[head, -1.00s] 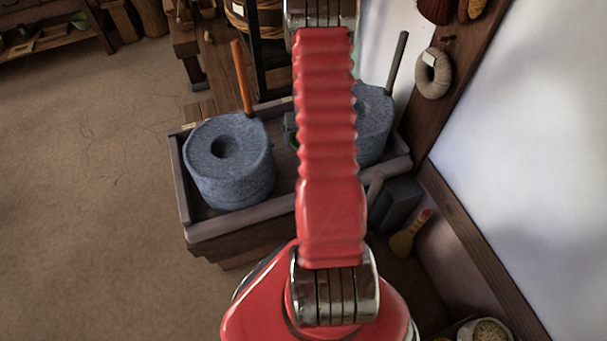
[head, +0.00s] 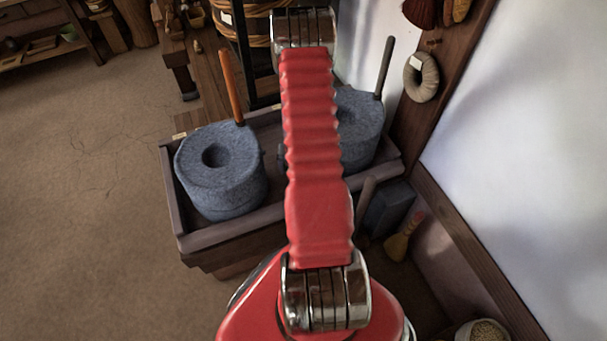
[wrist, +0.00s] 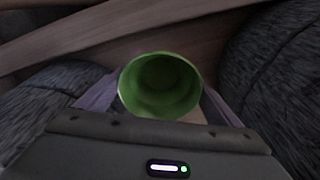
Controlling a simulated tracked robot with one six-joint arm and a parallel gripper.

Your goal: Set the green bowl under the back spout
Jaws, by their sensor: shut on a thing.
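The green bowl (wrist: 160,86) shows in the wrist view, its open mouth facing the camera. My gripper (wrist: 160,100) is shut on the green bowl, with a finger on each side of it. Grey stone shows on both sides of the bowl in the wrist view. In the head view two grey stone querns stand in a wooden trough (head: 215,238): the left quern (head: 228,180) with an orange handle, and the right quern (head: 360,125) with a dark handle, partly behind my arm. The bowl and gripper are hidden by my arm in the head view. I cannot make out the back spout.
A wooden wall with white panels runs along the right, with a ring-shaped pad (head: 421,78) hanging on it. A brush (head: 402,238) and a bowl of grain (head: 484,331) are at the lower right. The floor (head: 90,220) at left is clear.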

